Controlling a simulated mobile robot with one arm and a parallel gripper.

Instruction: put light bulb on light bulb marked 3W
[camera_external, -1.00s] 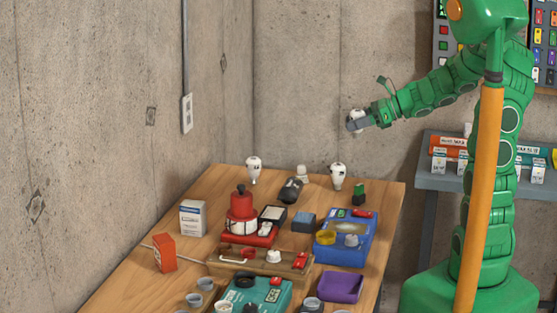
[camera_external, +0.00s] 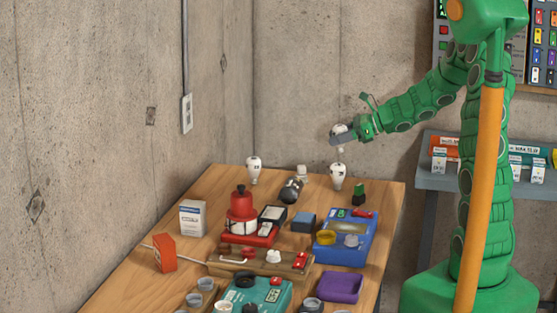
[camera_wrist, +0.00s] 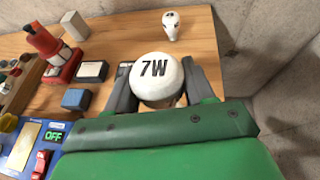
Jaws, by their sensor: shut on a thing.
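My gripper (camera_external: 343,137) is shut on a white light bulb (camera_wrist: 154,78) marked 7W, which also shows small in the external view (camera_external: 338,130). It holds the bulb in the air above the back right of the table. Below it a white bulb (camera_external: 338,178) stands upright on the table, a gap apart. Another white bulb (camera_external: 254,171) stands at the back left. A standing bulb also shows at the top of the wrist view (camera_wrist: 171,26). The dark marks on the standing bulbs are too small to read, so I cannot tell which is 3W.
The wooden table (camera_external: 180,258) holds a red device (camera_external: 241,212), a blue box (camera_external: 345,238), a teal box (camera_external: 265,295), a purple tray (camera_external: 341,288) and a dark object (camera_external: 291,190) between the standing bulbs. Concrete walls stand behind and to the left.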

